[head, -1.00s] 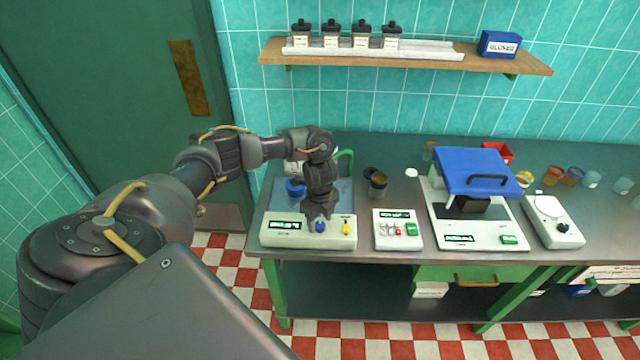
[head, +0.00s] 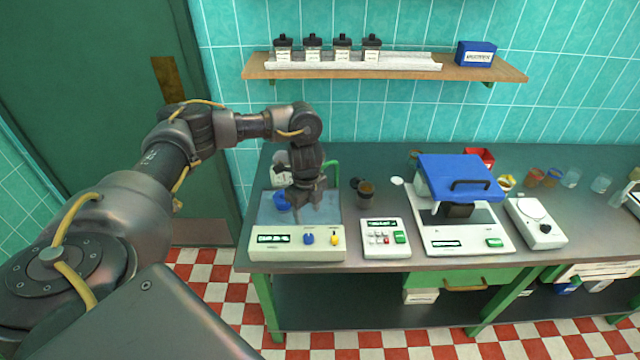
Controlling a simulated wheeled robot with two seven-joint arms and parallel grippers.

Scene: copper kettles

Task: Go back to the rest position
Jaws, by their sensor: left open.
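My left gripper (head: 305,204) is open and points down above the pale device with a blue knob and a yellow knob (head: 297,243) at the left end of the bench. My left arm reaches in from the left, bent at the elbow. A blue object (head: 281,201) shows just behind and left of the gripper; the gripper partly hides the device's top. I see nothing between the fingers. My right gripper is not in the picture.
The dark bench (head: 380,160) also holds a small keypad box (head: 385,238), a blue-lidded machine (head: 460,178), a white scale (head: 536,222), a red bin (head: 480,157) and several cups. A wooden shelf (head: 390,72) hangs above. The checkered floor in front is clear.

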